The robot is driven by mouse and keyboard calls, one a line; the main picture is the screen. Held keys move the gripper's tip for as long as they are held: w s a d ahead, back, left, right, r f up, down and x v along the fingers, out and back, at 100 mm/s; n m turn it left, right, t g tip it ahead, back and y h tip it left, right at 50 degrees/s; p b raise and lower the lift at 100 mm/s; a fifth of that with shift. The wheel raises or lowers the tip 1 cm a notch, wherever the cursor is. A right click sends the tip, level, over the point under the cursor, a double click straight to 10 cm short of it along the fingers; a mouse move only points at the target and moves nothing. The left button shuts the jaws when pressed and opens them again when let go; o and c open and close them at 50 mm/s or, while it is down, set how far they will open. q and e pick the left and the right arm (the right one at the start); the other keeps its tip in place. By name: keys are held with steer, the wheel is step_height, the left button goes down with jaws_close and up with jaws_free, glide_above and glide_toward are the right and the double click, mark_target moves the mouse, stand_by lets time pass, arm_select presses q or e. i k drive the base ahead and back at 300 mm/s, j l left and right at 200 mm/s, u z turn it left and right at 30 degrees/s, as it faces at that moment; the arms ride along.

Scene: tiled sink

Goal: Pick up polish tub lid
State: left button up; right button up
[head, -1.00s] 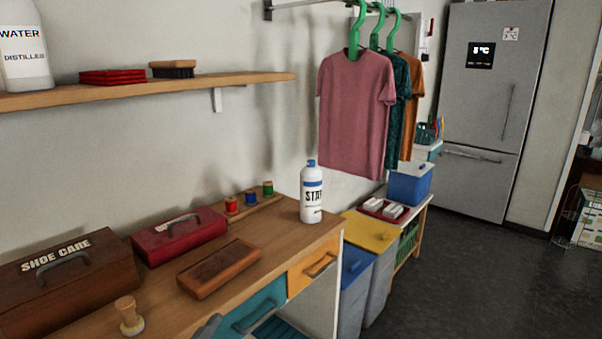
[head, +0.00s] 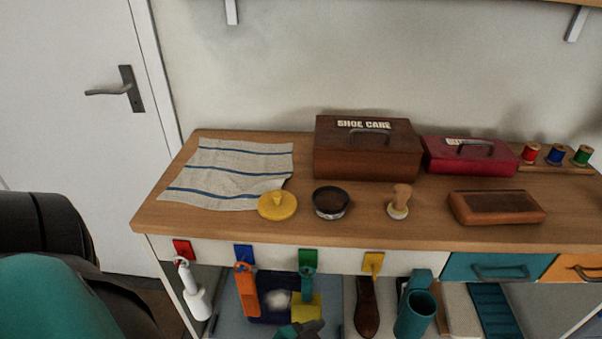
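The polish tub lid (head: 277,206) is a round yellow disc with a raised knob, in the head view. It lies on the wooden worktop near the front edge, overlapping or touching the corner of a striped cloth. The open dark polish tub (head: 331,203) stands just right of it, apart. A dark grey-teal tip at the bottom centre seems to be my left gripper (head: 301,329), below the worktop and away from the lid. Most of it is cut off, so its opening does not show. A teal and black part of my arm fills the lower left. My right gripper is not in view.
The striped cloth (head: 228,174) lies left of the lid. A wooden-handled dauber (head: 400,202), a brown brush block (head: 496,208), the shoe care box (head: 367,156) and a red box (head: 470,157) share the worktop. Several items hang on coloured hooks below the front edge.

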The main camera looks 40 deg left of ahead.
mark_target(276, 204)
steer(key=u, duration=1.1)
